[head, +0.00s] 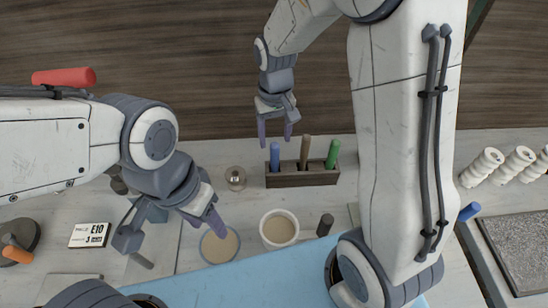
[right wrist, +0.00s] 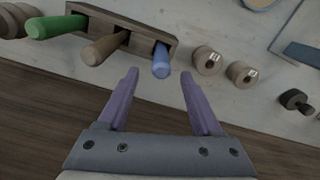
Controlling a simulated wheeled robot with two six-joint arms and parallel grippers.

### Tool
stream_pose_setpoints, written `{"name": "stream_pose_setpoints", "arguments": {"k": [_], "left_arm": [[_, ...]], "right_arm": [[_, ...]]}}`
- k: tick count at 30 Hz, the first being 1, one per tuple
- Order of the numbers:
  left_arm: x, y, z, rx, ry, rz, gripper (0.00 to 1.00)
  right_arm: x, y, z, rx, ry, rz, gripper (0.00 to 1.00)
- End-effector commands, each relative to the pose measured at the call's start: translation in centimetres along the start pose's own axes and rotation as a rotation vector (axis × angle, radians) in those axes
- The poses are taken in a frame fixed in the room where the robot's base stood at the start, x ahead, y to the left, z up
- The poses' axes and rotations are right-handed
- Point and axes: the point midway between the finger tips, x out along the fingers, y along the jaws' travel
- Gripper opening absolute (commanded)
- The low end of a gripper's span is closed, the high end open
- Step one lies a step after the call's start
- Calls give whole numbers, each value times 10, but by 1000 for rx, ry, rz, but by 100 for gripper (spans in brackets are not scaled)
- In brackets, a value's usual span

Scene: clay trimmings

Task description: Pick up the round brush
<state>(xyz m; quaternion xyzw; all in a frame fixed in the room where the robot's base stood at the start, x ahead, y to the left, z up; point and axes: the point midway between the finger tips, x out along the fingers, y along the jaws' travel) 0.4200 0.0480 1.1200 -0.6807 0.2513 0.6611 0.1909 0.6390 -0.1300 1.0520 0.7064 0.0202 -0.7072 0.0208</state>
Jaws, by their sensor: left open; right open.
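A dark wooden rack (head: 290,180) holds three upright tools with blue (head: 275,155), brown (head: 305,150) and green (head: 332,153) handles; their heads are hidden, so I cannot tell which is the round brush. My right gripper (head: 275,138) is open and empty at the rack's back side, by the blue handle. In the right wrist view, the blue handle (right wrist: 161,62) shows just beyond the open fingertips (right wrist: 159,75), between their lines. The brown (right wrist: 104,48) and green (right wrist: 55,27) handles are to its left. My left gripper (head: 175,235) is open above the left part of the table, near a beige-filled bowl (head: 219,246).
A white cup of beige liquid (head: 279,229) and a dark cylinder (head: 325,225) stand in front of the rack. A small round piece (head: 236,178) is left of it. A card marked E10 (head: 90,235) lies at left; stacked white pieces (head: 482,167) stand at right.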

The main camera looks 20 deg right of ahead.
Motion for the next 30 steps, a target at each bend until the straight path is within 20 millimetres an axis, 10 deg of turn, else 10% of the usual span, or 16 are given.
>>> {"name": "stream_pose_setpoints", "arguments": {"k": [26, 30], "left_arm": [[-16, 1, -1, -1, 0, 0, 50], [-16, 1, -1, -1, 0, 0, 50]], "right_arm": [[73, -2, 2, -4, 1, -1, 66], [73, -2, 2, -4, 1, -1, 17]]}}
